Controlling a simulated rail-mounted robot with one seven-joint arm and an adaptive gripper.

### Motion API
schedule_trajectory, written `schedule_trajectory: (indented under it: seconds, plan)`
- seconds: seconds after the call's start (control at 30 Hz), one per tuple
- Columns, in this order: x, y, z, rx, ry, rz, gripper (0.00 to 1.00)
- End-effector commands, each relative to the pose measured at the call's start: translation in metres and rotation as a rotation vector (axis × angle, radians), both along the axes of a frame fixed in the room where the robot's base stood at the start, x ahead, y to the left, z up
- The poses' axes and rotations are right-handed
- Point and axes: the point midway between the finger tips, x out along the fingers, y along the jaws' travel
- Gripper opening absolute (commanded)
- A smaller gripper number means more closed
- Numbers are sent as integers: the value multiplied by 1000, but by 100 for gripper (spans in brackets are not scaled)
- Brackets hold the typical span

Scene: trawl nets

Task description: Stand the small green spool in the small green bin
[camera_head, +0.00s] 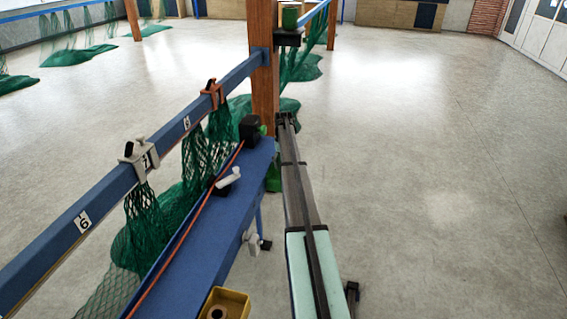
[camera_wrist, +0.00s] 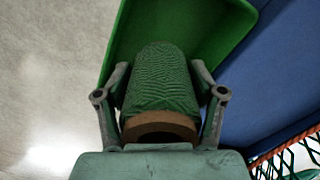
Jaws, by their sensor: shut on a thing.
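The small green spool (camera_wrist: 160,85), wound with green twine and with a brown end facing the camera, is between the fingers of my gripper (camera_wrist: 160,72) in the wrist view. My gripper is shut on it, one finger against each side. The green bin (camera_wrist: 215,28) lies beyond the spool, beside a blue surface. The spool overlaps the bin in this view; I cannot tell whether it touches the bin floor. In the head view a green thing (camera_head: 273,180), likely the bin, shows partly hidden beside the blue bench end. The spool and fingers cannot be made out there.
The blue bench (camera_head: 215,230) runs alongside my arm, with an orange cord on it. A yellow bin (camera_head: 226,302) with a spool sits at its near end. Green nets (camera_head: 150,225) hang from the blue rail (camera_head: 130,178) at left. A wooden post (camera_head: 264,70) stands ahead. Floor at right is clear.

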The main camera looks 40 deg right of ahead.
Motion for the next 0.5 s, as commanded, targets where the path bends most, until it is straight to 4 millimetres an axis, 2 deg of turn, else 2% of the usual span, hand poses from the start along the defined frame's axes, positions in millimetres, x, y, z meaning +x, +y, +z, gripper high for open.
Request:
schedule_trajectory:
  seconds: [0.3,0.33,0.4,0.5]
  plan:
    - [0,0,-6,0,0,0,28]
    - [0,0,-6,0,0,0,74]
    - [0,0,-6,0,0,0,97]
    - [0,0,-6,0,0,0,97]
